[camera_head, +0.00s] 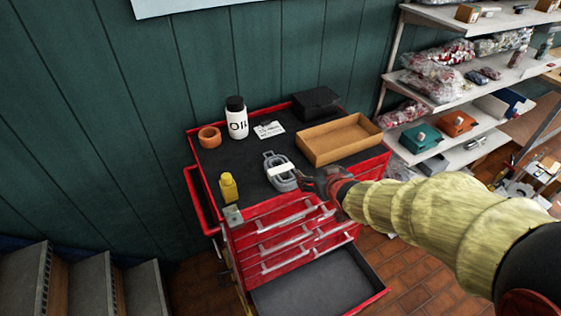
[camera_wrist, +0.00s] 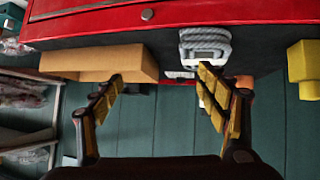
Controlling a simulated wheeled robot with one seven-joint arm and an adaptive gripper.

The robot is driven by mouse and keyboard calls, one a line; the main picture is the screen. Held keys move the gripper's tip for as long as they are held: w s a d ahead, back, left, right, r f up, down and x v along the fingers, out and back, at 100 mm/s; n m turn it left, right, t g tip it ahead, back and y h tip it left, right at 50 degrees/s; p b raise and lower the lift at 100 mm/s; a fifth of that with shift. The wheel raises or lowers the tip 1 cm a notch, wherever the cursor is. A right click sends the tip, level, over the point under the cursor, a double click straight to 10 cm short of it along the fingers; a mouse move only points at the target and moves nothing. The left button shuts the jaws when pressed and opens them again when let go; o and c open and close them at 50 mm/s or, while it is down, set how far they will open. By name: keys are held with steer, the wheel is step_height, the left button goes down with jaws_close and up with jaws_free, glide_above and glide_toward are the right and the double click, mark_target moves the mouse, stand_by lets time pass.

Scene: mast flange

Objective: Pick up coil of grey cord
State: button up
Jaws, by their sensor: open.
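The coil of grey cord (camera_head: 284,182), with a white band around it, lies on the dark top of the red tool cabinet near its front edge. In the wrist view the coil (camera_wrist: 205,36) is at the upper middle. My gripper (camera_head: 316,180) is close to the right side of the coil in the head view. In the wrist view my gripper (camera_wrist: 161,76) is open and nothing is between its fingers. The coil is in line with the right finger rather than centred between the two. I cannot tell whether that finger touches it.
A cardboard tray (camera_head: 341,146) is right of the coil, a black box (camera_head: 316,103) behind it. A white bottle (camera_head: 236,118), an orange ring (camera_head: 209,137) and a yellow bottle (camera_head: 228,187) stand left. An open drawer (camera_head: 318,286) juts out below.

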mark_target(283, 171)
steer(key=shift+o, duration=1.4)
steer(key=w+a+f+y+p, duration=0.1)
steer(key=a, duration=0.1)
steer(key=w+a+f+n+y+p, duration=0.1)
steer(key=a, duration=0.1)
steer(key=w+a+f+t+y+p, duration=0.1)
steer(key=a, duration=0.1)
steer(key=shift+w+a+f+n+p, duration=0.2)
steer(key=shift+f+n+p, duration=0.1)
steer(key=shift+f, duration=0.1)
steer(key=shift+a+f+y, duration=0.35)
steer(key=shift+a+y, duration=0.05)
steer(key=shift+a, duration=0.1)
steer(key=b+x, duration=0.1)
steer(key=x, duration=0.5)
steer(key=shift+w+a+f, duration=0.2)
steer(key=shift+f, duration=0.05)
steer(key=shift+w+a+f+t, duration=0.15)
steer(key=shift+w+t, duration=0.15)
steer(key=shift+w, duration=0.15)
steer(key=shift+c, duration=1.4)
steer(key=c, duration=1)
